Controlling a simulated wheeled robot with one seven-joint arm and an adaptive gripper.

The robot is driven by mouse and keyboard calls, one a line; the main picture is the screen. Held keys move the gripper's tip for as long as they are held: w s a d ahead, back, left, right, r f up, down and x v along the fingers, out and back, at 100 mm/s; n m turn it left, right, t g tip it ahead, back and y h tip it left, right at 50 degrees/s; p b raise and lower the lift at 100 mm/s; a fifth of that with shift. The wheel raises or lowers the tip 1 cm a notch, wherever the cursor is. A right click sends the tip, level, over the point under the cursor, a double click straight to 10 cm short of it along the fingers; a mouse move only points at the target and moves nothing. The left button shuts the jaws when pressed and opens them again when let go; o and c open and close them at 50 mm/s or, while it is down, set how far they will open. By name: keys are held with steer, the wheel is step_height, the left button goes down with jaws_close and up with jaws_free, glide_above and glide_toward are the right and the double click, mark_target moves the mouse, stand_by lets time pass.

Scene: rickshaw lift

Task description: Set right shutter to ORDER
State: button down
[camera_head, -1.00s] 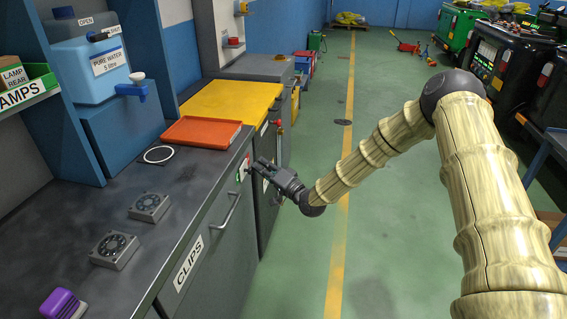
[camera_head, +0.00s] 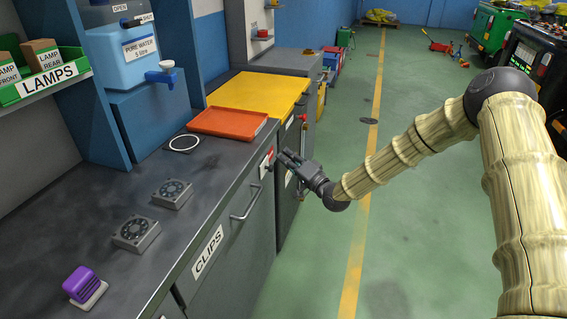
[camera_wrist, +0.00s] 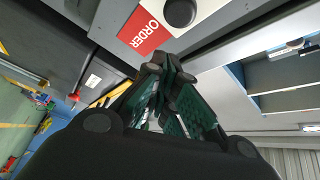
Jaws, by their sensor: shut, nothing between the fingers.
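A small sign plate (camera_head: 267,164) with red and white areas sits on the front face of the counter, below the orange tray. In the wrist view the red ORDER label (camera_wrist: 145,33) shows beside a round black knob (camera_wrist: 180,12) on a pale panel. My gripper (camera_head: 283,156) is shut and empty, just right of the plate in the head view. In the wrist view my fingertips (camera_wrist: 164,72) are close below the label and knob and appear apart from them. Which shutter this is I cannot tell.
The dark counter (camera_head: 90,195) carries an orange tray (camera_head: 235,135), a white ring, two square fans and a purple button block (camera_head: 83,284). A drawer marked CLIPS (camera_head: 207,250) has a bar handle (camera_head: 246,204). Green floor right of the counter is open.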

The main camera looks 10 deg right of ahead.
steer(key=d+b+v, duration=0.1)
steer(key=v, duration=0.8)
steer(key=shift+r, duration=0.2)
steer(key=shift+d, duration=0.15)
